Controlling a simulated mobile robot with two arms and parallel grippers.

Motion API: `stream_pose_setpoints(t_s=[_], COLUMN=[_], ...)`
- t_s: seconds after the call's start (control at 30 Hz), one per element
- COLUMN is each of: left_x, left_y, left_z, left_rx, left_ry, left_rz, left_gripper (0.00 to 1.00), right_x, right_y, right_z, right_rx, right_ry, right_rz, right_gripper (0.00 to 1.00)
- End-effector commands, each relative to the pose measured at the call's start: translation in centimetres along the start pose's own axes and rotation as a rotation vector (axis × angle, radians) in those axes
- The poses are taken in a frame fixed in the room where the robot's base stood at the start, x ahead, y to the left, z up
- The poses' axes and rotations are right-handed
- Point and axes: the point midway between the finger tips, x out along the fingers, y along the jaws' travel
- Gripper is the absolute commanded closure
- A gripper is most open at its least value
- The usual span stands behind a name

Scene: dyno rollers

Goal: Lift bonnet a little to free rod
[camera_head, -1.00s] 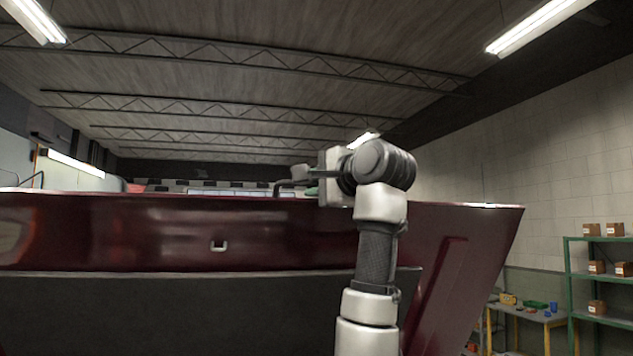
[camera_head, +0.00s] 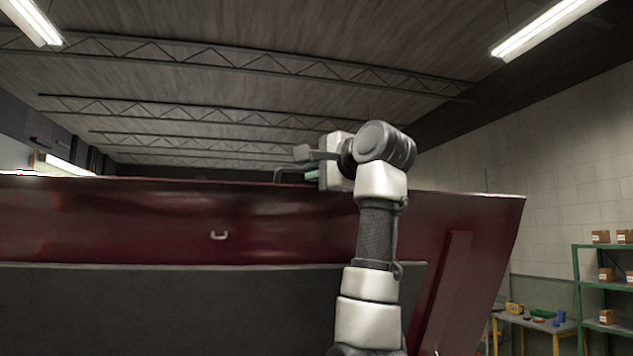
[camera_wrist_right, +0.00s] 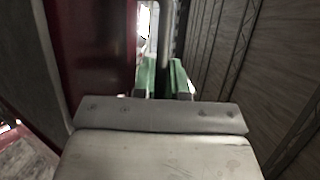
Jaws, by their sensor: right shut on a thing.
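The bonnet (camera_head: 270,222) is a wide dark red panel with a dark grey underside, standing raised across the head view. My right gripper (camera_head: 311,175) is at its top edge. In the wrist view its green fingers (camera_wrist_right: 164,78) are shut on a thin grey bar, which appears to be a bent handle (camera_head: 282,173) on the bonnet edge. The grip itself is partly hidden by my wrist. The red bonnet face (camera_wrist_right: 95,50) lies just left of the fingers in the wrist view. I cannot make out the rod. My left gripper is out of view.
A small metal catch (camera_head: 219,235) sits on the bonnet's inner face. At the right are a workbench (camera_head: 535,323) with small items and green shelving (camera_head: 600,283) with boxes. The space above the bonnet is open up to the ceiling.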

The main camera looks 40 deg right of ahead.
Motion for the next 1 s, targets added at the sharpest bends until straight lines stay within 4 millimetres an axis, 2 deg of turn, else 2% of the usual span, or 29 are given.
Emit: stream_pose_setpoints(t_s=[0.1,0.2,0.23,0.3,0.43,0.63,0.77,1.0], left_x=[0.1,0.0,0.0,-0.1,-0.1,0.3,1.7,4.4], left_y=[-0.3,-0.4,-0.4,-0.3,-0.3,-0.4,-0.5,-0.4], left_z=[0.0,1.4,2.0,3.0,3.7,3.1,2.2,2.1], left_rx=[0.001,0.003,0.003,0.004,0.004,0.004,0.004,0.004], left_ry=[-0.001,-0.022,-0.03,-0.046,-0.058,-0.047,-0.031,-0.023], left_rz=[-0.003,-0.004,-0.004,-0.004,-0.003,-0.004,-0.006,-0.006], left_gripper=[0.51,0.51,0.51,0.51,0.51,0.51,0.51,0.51], right_x=[0.3,0.3,0.3,0.3,0.3,-0.2,-2.0,-7.0], right_y=[0.5,0.5,0.5,0.5,0.5,0.5,0.8,0.8], right_z=[-0.1,-0.1,-0.1,-0.1,-0.1,-0.1,-0.1,-0.1], right_rx=[0.001,0.001,0.001,0.0,0.0,0.0,0.0,0.0], right_ry=[0.002,0.002,0.002,0.002,0.002,0.002,0.001,0.002], right_rz=[0.015,0.014,0.014,0.013,0.012,0.009,0.006,0.008], right_gripper=[1.0,1.0,0.86,0.79,0.79,0.79,0.79,0.79])
